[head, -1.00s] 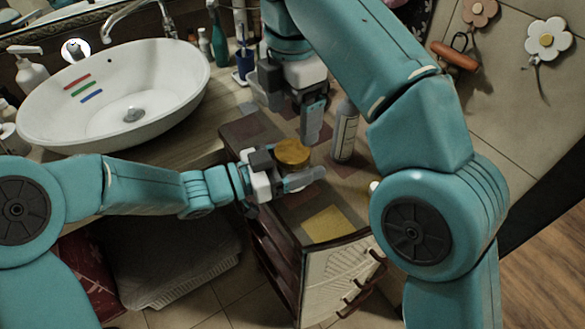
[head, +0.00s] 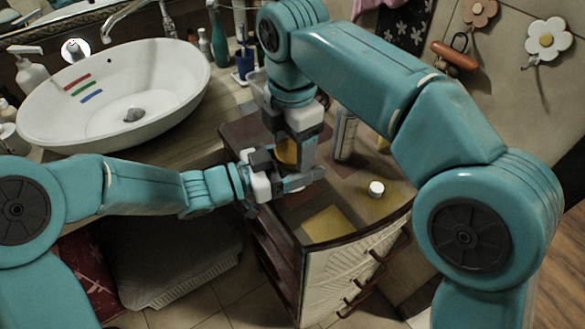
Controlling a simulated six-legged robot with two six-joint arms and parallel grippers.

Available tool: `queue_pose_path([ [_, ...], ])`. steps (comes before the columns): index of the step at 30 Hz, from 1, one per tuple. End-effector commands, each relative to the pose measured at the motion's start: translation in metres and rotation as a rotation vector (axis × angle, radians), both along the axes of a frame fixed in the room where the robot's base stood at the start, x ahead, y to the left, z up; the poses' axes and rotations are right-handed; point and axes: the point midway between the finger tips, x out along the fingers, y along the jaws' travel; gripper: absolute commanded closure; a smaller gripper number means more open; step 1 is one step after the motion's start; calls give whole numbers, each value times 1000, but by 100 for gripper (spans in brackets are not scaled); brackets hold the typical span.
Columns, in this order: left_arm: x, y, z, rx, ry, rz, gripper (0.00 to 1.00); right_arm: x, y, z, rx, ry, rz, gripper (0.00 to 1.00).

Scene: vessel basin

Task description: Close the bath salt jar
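The bath salt jar shows mainly as its round golden-orange lid (head: 287,152) on top of the dark patchwork cabinet. The jar body below is hidden by my grippers. My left gripper (head: 284,175) comes in from the left at jar height, with its fingers around the jar below the lid. My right gripper (head: 296,152) points down from above, one finger on the right side of the lid. Its other finger is largely hidden, so I cannot tell whether it grips the lid.
A grey bottle (head: 345,137) stands close to the right of the grippers. A small white-topped container (head: 376,188) stands farther right. A yellow patch (head: 327,224) marks bare cabinet top (head: 300,212) in front. The white basin (head: 115,97) is at the left.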

Motion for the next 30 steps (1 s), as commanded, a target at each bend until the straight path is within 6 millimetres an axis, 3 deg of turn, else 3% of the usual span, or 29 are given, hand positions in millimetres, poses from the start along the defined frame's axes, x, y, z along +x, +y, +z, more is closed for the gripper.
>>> queue_pose_path([
  [1, 0, 0, 0, 1, 0, 0, 100, 0, 0, 0, 0, 0, 0, 49],
  [3, 0, 0, 0, 1, 0, 0, 100, 0, 0, 0, 0, 0, 0, 71],
  [8, 0, 0, -1, 1, 1, 1, 100, 0, 0, 0, -1, 1, -43, 71],
  [18, 0, 0, -1, 1, 1, 1, 100, -1, 0, 0, 0, 1, -697, 71],
  [21, 0, 0, -1, 1, 1, 1, 100, -1, 0, 0, 0, 1, -809, 71],
  [30, 0, 0, -1, 1, 2, 1, 100, -1, 0, 0, 0, 1, -851, 71],
])
